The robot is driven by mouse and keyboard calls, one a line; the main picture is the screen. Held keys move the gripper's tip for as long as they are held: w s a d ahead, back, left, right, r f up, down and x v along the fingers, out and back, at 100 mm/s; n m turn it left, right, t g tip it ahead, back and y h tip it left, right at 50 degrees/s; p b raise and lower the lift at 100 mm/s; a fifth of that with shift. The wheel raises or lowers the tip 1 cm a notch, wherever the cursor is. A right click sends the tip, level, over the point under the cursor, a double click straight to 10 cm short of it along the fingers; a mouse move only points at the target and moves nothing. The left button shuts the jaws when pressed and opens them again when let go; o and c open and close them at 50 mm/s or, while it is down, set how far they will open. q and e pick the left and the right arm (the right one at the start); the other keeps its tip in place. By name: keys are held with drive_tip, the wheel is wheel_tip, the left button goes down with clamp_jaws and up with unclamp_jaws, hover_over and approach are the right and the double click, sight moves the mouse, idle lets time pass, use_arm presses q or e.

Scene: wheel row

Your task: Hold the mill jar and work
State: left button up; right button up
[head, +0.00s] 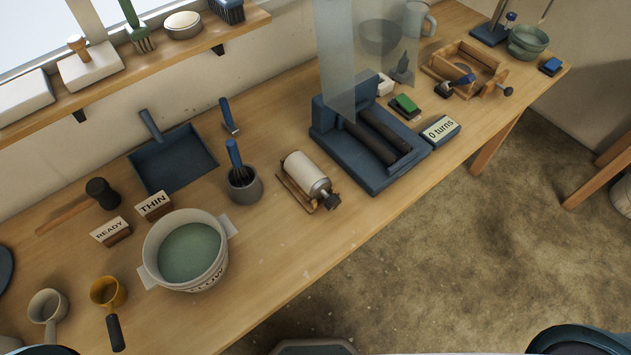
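The mill jar (306,171) is a cream cylinder with a grey end and a dark knob. It lies on its side on a small wooden cradle (288,190) near the middle of the table. To its right stands a dark blue roller mill (340,160) with two dark rollers (376,137), which are empty. A clear upright guard panel (338,55) rises over the mill. A counter block (440,130) beside it reads "0 turns". Neither of my grippers shows in the head view; only dark parts of mine edge in at the bottom.
A bowl of green liquid (190,252) stands on the table (262,262) at left, by READY (110,232) and THIN (154,205) signs. A grey pot with a blue-handled tool (243,188) stands left of the jar. The table front before the jar is clear.

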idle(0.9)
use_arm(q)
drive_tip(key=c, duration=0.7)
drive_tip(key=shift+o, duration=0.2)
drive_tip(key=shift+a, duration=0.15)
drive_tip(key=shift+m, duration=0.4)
